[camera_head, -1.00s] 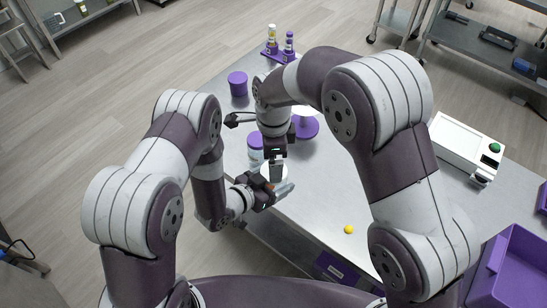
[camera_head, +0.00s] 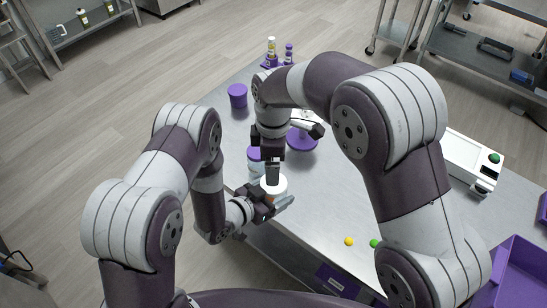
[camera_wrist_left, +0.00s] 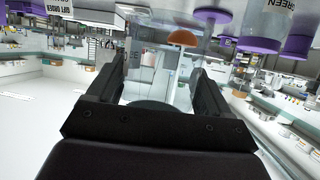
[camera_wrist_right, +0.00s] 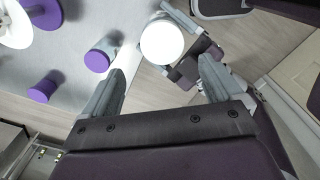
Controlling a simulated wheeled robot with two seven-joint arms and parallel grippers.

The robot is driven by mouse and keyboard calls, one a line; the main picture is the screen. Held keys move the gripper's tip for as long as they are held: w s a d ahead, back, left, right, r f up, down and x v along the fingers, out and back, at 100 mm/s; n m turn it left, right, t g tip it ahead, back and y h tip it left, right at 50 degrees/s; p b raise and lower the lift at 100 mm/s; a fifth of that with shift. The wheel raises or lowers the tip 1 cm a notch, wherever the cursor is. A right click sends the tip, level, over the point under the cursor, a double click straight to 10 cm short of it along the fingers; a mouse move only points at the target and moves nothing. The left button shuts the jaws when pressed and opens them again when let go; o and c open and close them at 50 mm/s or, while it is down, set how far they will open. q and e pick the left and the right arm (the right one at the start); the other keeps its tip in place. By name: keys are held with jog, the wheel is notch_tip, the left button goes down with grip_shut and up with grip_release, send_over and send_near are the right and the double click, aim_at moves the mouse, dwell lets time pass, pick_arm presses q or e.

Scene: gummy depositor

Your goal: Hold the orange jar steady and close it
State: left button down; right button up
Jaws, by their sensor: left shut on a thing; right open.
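The orange jar is clear, with an orange piece (camera_wrist_left: 182,38) inside, and stands between my left fingers in the left wrist view. My left gripper (camera_head: 272,203) is shut on the jar's side near the table's front left edge. A round white lid (camera_head: 275,184) is at the jar's top; it also shows in the right wrist view (camera_wrist_right: 162,38). I cannot tell whether it is fully seated. My right gripper (camera_head: 273,180) points down just above the lid. It is open, and its fingertips (camera_wrist_right: 170,75) show no hold on the lid.
A purple-lidded jar (camera_head: 256,160) stands just behind. A purple cylinder (camera_head: 238,96), a purple-based stand (camera_head: 302,138) and a small rack (camera_head: 279,58) are farther back. A white device (camera_head: 468,160) and purple bin (camera_head: 520,275) are at the right. Yellow (camera_head: 349,241) and green (camera_head: 374,243) pieces lie in front.

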aim_at(274, 194)
jog(key=n, duration=1)
jog(key=shift+s+n, duration=0.1)
jog(key=shift+n, duration=0.2)
notch_tip(274, 194, down, 8)
